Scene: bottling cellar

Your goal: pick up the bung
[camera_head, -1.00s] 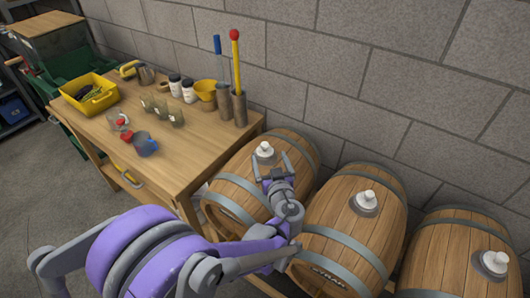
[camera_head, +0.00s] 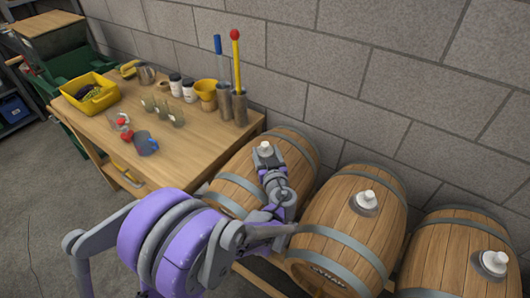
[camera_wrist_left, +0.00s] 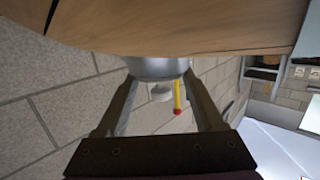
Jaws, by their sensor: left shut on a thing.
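A white bung (camera_head: 265,147) sits at the top of the left barrel (camera_head: 233,190), the one closest to the table. My left gripper (camera_head: 266,159) has its fingers around this bung and is shut on it. In the left wrist view the two fingers (camera_wrist_left: 160,80) stand either side of a grey round fitting (camera_wrist_left: 158,67) against the barrel wood (camera_wrist_left: 170,25), with a whitish piece (camera_wrist_left: 160,93) between them. I cannot tell whether the bung has left its hole. My right gripper is not in view.
Two more barrels (camera_head: 340,240) (camera_head: 440,265) stand to the right, each with a white bung (camera_head: 367,197) (camera_head: 495,261). A wooden table (camera_head: 185,155) at the left holds a yellow crate (camera_head: 90,92), jars, glasses and tall metal cylinders (camera_head: 239,108). A block wall (camera_head: 390,80) closes the back.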

